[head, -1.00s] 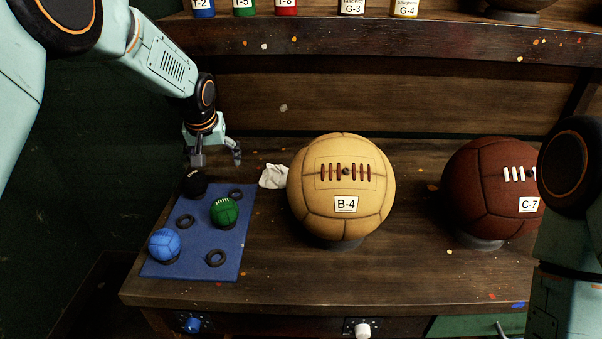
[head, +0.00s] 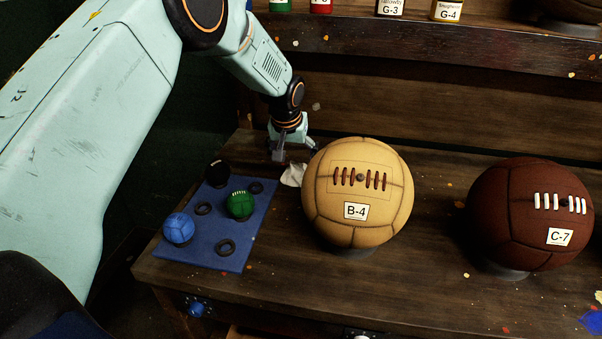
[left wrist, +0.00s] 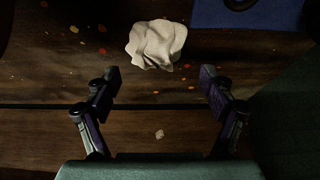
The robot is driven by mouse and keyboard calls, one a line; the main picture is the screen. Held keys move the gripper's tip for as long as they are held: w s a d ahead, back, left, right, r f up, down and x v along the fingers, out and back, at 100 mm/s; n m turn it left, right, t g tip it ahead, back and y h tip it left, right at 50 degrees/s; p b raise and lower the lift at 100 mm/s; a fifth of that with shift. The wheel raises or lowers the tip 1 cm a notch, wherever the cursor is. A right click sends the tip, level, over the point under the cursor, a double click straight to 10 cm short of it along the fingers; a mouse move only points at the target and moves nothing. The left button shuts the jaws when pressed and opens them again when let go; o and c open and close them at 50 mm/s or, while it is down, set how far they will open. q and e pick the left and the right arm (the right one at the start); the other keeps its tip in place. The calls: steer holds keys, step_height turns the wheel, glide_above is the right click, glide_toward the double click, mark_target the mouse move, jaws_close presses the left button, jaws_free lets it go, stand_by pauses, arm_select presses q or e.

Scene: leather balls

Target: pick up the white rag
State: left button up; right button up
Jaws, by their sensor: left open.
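The white rag (head: 293,175) is a small crumpled cloth on the wooden bench, just left of the tan ball marked B-4. In the left wrist view the rag (left wrist: 156,44) lies beyond the fingertips, at the top middle. My left gripper (head: 294,154) is above the bench, just behind the rag in the head view. In the left wrist view my left gripper (left wrist: 160,84) has its two fingers wide apart with nothing between them. The rag does not appear to be touched. My right gripper is not in view.
The tan ball (head: 358,225) stands close to the rag's right. A brown ball (head: 530,215) marked C-7 is farther right. A blue mat (head: 235,228) to the left bears black rings and small balls, including a green one (head: 240,204) and a blue one (head: 179,228). A shelf (head: 450,43) runs behind.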

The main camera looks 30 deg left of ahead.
mark_target(298, 164)
arm_select(q)
steer(key=x, duration=0.3)
steer(key=d+x, duration=0.1)
steer(key=shift+w+a+f, duration=0.1)
steer(key=shift+w+f, duration=0.1)
steer(key=shift+w, duration=0.25)
steer(key=shift+w+a+f, duration=0.1)
steer(key=shift+a+f, duration=0.2)
steer(key=shift+f, duration=0.15)
steer(key=shift+a+r, duration=0.1)
steer(key=shift+d, duration=0.35)
steer(key=c, duration=0.4)
steer(key=shift+a, duration=0.3)
steer(key=c, duration=0.4)
steer(key=shift+d, duration=0.1)
steer(key=c, duration=0.3)
steer(key=shift+d, duration=0.1)
steer(key=shift+c, duration=0.8)
step_height(298, 164, up, 10)
